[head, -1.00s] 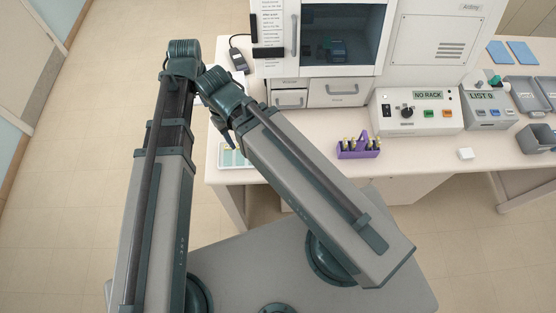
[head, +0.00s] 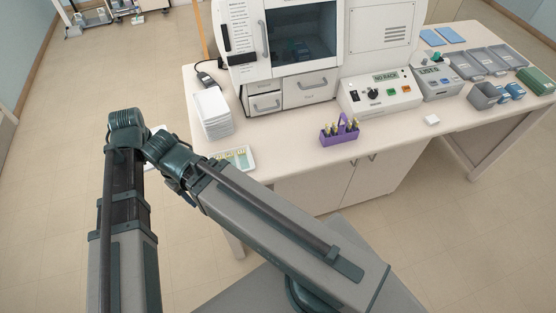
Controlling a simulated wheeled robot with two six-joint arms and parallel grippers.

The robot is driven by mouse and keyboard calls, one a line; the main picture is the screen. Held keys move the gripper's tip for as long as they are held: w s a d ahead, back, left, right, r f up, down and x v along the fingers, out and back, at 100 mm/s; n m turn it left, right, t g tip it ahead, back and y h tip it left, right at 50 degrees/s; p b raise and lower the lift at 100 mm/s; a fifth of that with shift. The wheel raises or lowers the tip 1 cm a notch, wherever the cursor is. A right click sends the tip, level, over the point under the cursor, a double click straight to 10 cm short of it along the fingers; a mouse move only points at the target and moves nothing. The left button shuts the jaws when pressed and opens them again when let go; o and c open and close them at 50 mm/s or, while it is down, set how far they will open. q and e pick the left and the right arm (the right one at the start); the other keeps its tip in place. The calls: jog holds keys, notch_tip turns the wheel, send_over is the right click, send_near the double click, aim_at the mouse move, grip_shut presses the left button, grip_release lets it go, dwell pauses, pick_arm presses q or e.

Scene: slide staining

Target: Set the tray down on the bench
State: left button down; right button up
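A shallow pale tray (head: 246,153) with small yellowish and greenish items in it lies on the front left corner of the bench (head: 290,152).
A white stack (head: 213,114) stands behind the tray. A purple rack (head: 339,134) with several bottles stands right of it, near the front edge. The large white machine (head: 300,50) and control box (head: 378,96) fill the back. Bare bench lies between tray and rack.

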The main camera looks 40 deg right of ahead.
notch_tip(320, 180, down, 14)
jog(key=b, duration=1.3)
jog(key=shift+s+a, duration=0.15)
jog(key=shift+a, duration=0.2)
jog(key=shift+r, duration=0.1)
